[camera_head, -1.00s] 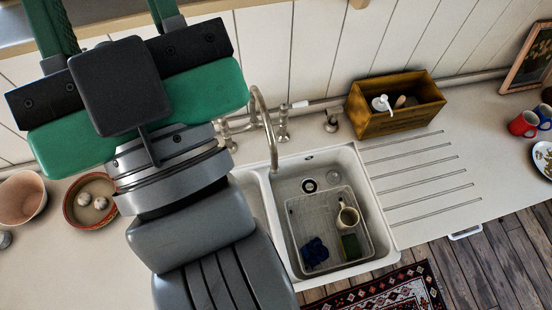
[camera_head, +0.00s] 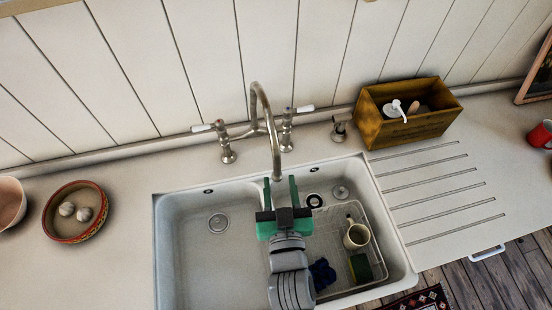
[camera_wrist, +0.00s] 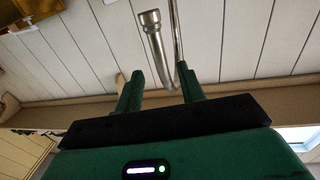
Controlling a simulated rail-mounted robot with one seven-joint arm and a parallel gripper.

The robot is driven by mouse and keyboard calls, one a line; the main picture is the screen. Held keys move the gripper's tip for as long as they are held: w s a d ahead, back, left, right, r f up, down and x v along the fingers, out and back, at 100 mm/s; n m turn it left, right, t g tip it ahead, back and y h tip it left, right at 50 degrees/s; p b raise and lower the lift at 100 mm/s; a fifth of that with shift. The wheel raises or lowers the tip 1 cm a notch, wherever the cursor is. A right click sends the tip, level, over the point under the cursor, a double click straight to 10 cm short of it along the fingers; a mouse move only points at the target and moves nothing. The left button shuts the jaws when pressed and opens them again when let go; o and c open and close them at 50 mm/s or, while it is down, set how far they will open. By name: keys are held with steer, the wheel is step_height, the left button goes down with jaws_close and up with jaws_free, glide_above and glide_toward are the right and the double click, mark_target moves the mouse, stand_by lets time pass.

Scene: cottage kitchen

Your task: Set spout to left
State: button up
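The spout (camera_head: 257,98) is a metal arched tube rising from the tap behind the sink. Its end hangs over the sink near the divider between the basins. My gripper (camera_head: 280,180) is green, with two fingers pointing toward the wall, low at the spout's end. The fingers are apart and nothing is seen clamped between them. In the wrist view the spout's nozzle (camera_wrist: 150,18) shows beyond my open fingers (camera_wrist: 159,72), roughly in line with the gap. I cannot tell whether either finger touches the spout.
Tap handles (camera_head: 228,150) stand beside the spout. The left basin (camera_head: 196,265) is empty. A wooden box (camera_head: 420,123) stands right; a bowl (camera_head: 52,228) stands left.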

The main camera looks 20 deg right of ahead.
mark_target(277, 168)
steer(key=p+x, duration=0.1)
steer(key=x, duration=0.6)
steer(key=shift+w+r, duration=0.15)
steer(key=shift+w, duration=0.25)
jaws_close()
